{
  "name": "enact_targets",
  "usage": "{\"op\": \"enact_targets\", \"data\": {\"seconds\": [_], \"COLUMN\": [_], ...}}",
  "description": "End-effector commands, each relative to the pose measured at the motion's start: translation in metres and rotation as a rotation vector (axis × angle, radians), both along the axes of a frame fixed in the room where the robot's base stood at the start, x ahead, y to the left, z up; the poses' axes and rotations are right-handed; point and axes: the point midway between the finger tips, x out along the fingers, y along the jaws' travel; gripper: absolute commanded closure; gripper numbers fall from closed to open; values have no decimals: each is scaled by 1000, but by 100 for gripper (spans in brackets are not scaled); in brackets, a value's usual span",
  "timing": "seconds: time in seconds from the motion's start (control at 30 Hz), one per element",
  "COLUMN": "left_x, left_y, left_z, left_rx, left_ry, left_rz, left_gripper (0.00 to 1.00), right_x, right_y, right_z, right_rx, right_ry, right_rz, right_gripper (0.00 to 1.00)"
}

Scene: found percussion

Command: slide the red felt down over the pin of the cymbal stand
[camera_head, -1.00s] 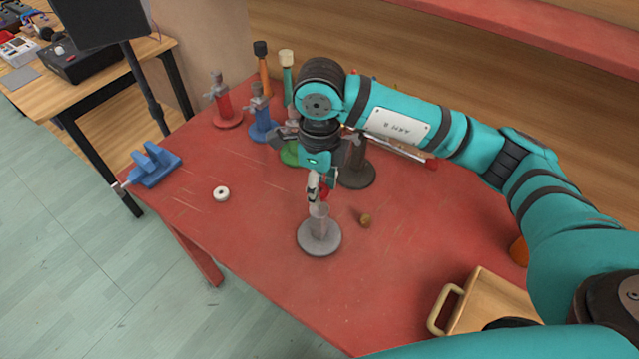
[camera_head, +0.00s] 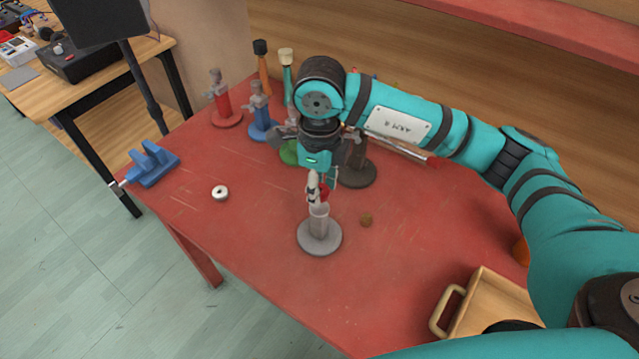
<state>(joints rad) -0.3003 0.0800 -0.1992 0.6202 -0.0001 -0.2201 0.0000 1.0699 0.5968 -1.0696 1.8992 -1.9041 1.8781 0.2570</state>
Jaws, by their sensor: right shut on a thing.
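The grey cymbal stand (camera_head: 319,238) stands upright on the red table, with a round base and a short column. My right gripper (camera_head: 318,196) points down directly above the column. It is shut on the red felt (camera_head: 325,192), a small red piece that shows at the right side of the fingers. The fingers hide most of the felt and the top of the stand, so I cannot tell whether the felt is around the pin or just above it. My left gripper is out of view.
Red (camera_head: 226,117) and blue (camera_head: 262,128) stands are behind. A blue clamp (camera_head: 153,164) sits at the left edge. A wooden tray (camera_head: 490,305) is front right.

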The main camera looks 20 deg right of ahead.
Motion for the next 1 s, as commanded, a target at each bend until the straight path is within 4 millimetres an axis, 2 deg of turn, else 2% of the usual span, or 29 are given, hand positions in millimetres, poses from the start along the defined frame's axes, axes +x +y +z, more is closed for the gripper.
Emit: {"op": "enact_targets", "data": {"seconds": [1.0], "left_x": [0], "left_y": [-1], "left_z": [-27], "left_rx": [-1], "left_ry": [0], "left_rz": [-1], "left_gripper": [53], "right_x": [0], "right_y": [0], "right_z": [-27], "right_rx": [0], "right_ry": [0], "right_rz": [0], "right_gripper": [75]}}
